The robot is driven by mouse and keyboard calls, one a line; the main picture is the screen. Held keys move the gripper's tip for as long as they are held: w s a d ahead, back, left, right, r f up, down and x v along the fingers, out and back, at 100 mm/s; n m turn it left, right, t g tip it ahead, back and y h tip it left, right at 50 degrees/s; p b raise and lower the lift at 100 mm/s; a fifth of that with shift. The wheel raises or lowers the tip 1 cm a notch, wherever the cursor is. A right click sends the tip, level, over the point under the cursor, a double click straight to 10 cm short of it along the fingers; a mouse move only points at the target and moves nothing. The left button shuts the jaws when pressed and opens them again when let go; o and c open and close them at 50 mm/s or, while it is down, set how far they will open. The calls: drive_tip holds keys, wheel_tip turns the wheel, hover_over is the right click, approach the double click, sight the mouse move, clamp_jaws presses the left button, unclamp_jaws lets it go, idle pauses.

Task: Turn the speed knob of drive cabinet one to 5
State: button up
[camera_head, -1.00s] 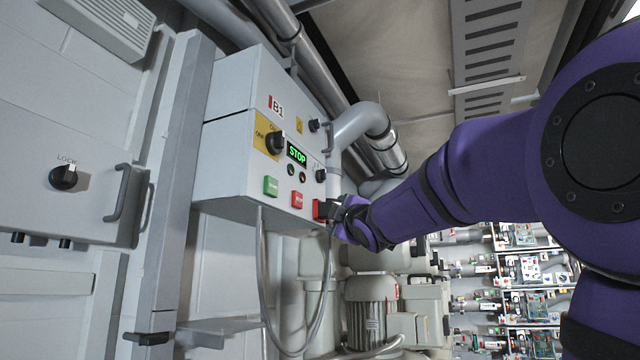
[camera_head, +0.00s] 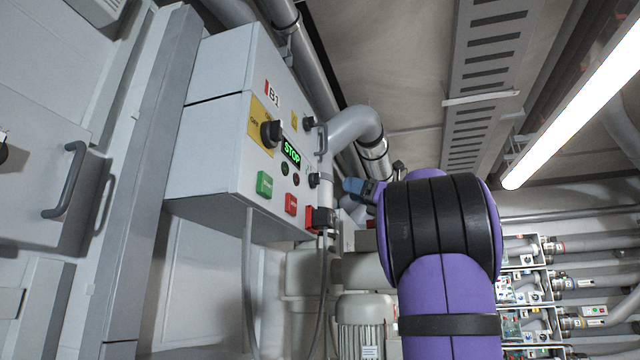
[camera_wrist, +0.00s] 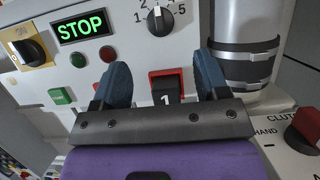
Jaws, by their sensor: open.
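The drive cabinet (camera_head: 215,130) is a grey box marked B1. Its speed knob (camera_head: 313,180) is small and black, on the right of the front panel. In the wrist view the speed knob (camera_wrist: 160,19) sits at the top centre, with a printed scale ending at 5; its white mark points roughly upward, around the scale's middle. My gripper (camera_wrist: 161,78) has two blue fingers spread apart with nothing between them, below the knob in that view and off it. In the head view my gripper (camera_head: 362,188) is right of the panel, partly hidden by my arm.
A green STOP display (camera_wrist: 82,25) and a black selector on yellow (camera_wrist: 28,50) lie left of the knob. A grey pipe (camera_wrist: 246,45) is close on the right. A red-handled clutch switch (camera_wrist: 304,128) is lower right.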

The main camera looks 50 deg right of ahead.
sight(319, 180)
drive_tip(key=x, duration=0.9)
drive_tip(key=shift+w+a+r, duration=0.15)
drive_tip(key=shift+w, duration=0.1)
drive_tip(key=shift+c, duration=0.5)
drive_tip(key=c, duration=0.8)
drive_tip(key=shift+m, duration=0.6)
drive_tip(key=m+h, duration=0.2)
drive_tip(key=m, duration=0.2)
drive_tip(key=shift+a+t, duration=0.1)
drive_tip(key=shift+t, duration=0.2)
drive_tip(key=m+h, duration=0.3)
drive_tip(key=m, duration=0.2)
drive_tip(key=shift+s, duration=0.1)
drive_tip(key=m+g+h, duration=0.1)
drive_tip(key=m, duration=0.3)
drive_tip(key=m+h, duration=0.2)
drive_tip(key=m, duration=0.2)
drive_tip(key=shift+r+g, duration=0.1)
drive_tip(key=shift+g, duration=0.3)
drive_tip(key=shift+m, duration=0.3)
